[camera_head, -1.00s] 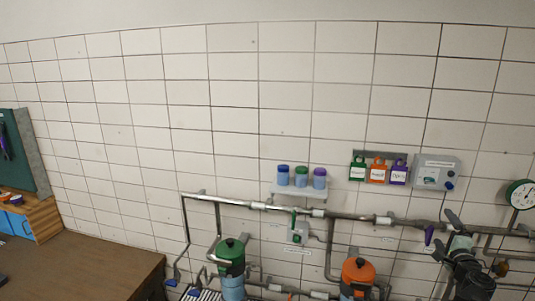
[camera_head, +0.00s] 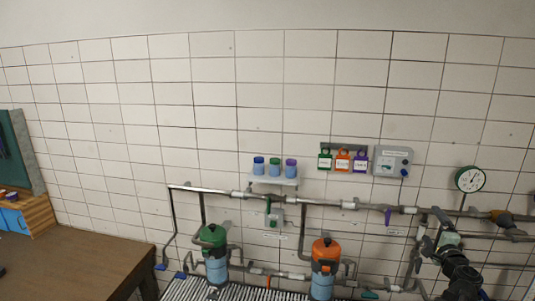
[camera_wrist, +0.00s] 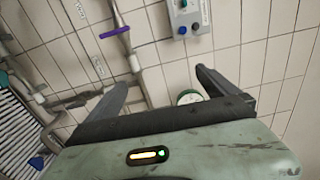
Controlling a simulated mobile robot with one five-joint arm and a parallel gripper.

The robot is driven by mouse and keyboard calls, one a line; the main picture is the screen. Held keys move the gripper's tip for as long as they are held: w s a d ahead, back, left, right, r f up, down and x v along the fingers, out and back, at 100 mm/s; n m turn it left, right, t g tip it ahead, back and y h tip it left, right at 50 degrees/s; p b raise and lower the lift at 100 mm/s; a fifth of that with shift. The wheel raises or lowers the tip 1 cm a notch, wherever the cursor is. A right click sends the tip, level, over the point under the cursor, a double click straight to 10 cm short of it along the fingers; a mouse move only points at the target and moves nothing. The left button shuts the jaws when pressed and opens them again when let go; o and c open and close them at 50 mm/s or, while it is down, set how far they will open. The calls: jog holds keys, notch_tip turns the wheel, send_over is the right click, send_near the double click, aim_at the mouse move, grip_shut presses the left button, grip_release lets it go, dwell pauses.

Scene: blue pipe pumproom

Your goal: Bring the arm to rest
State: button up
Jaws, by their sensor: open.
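My gripper (camera_head: 431,231) shows at the lower right in the head view, in front of the pipework on the tiled wall. Its dark fingers are spread apart. In the wrist view my gripper (camera_wrist: 163,90) is open, with only wall, pipe and part of a gauge visible between the fingers, and nothing held. My arm stands raised from the bottom edge of the head view. Its lower links are out of the picture.
Pipes with a green-topped filter (camera_head: 214,255) and an orange-topped filter (camera_head: 325,268) run along the wall. A gauge (camera_head: 470,179), control box (camera_head: 393,161), hanging tags (camera_head: 342,160) and a jar shelf (camera_head: 274,181) are above. A brown table (camera_head: 85,265) stands left.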

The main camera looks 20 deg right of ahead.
jog(key=w+a+f+n+t+y+b, duration=0.25)
jog(key=w+a+f+y+b, duration=0.2)
jog(key=w+a, duration=0.9)
jog(key=w+a+f+n+g+y+b, duration=0.1)
jog(key=w+a+f+n+y+b, duration=0.35)
jog(key=a, duration=0.65)
jog(key=w+a+f+n+y+b, duration=0.1)
jog(key=w+a+f+n+y, duration=0.1)
jog(key=w+a+f, duration=0.65)
jog(key=w+a+f+n+g+y+b, duration=0.1)
jog(key=w+a+n+y+b, duration=0.3)
jog(key=a, duration=0.9)
jog(key=s+a+f+n+g+y+b, duration=0.1)
jog(key=s+a+f+n+g+b, duration=0.15)
jog(key=a+f, duration=0.5)
jog(key=s+a+f+n+g+b, duration=0.1)
jog(key=a+f+n+g, duration=0.35)
jog(key=a, duration=0.65)
jog(key=s+a+f+n+g+y+b, duration=0.1)
jog(key=s+a+f+n+g+b, duration=0.15)
jog(key=a+f, duration=0.55)
jog(key=s+d+f+n+g+h, duration=0.1)
jog(key=s+d+f+g+h, duration=0.1)
jog(key=s, duration=0.3)
jog(key=s+d+f+n+g+h, duration=0.2)
jog(key=s+d+f+g+h, duration=0.1)
jog(key=s+d+h, duration=0.1)
jog(key=shift+s+d+g, duration=0.3)
jog(key=shift+s+d, duration=0.15)
jog(key=shift+s, duration=0.75)
